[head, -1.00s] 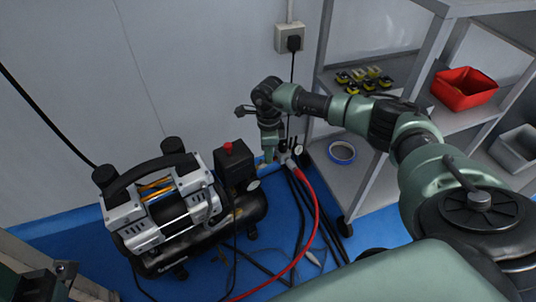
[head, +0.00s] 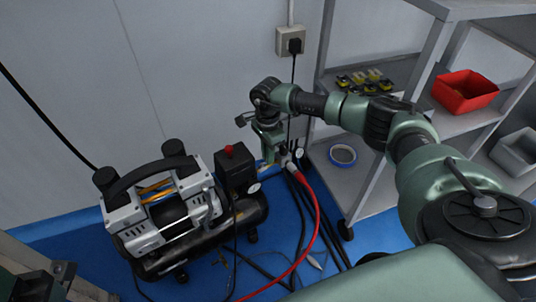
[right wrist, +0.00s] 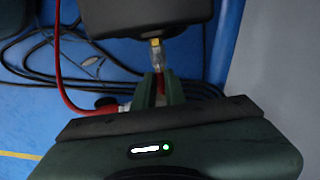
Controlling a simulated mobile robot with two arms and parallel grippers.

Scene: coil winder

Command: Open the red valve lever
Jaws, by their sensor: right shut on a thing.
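The red valve lever (right wrist: 160,84) shows as a small red piece between the fingers of my right gripper (right wrist: 161,88) in the right wrist view. The fingers are shut on it and hide most of it. A brass fitting (right wrist: 155,50) lies just beyond the fingertips. In the head view my right gripper (head: 270,154) points down beside the black box of the compressor, and the lever is hidden there. Part of my left arm's end (head: 48,280) shows dark at the bottom left; its fingers cannot be made out.
The air compressor (head: 165,215) stands on the blue floor, left of my right gripper. A red hose (head: 315,215) and black cables run over the floor. A grey shelf (head: 365,190) stands at the right, holding a blue tape roll (head: 342,154) and a red bin (head: 465,90).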

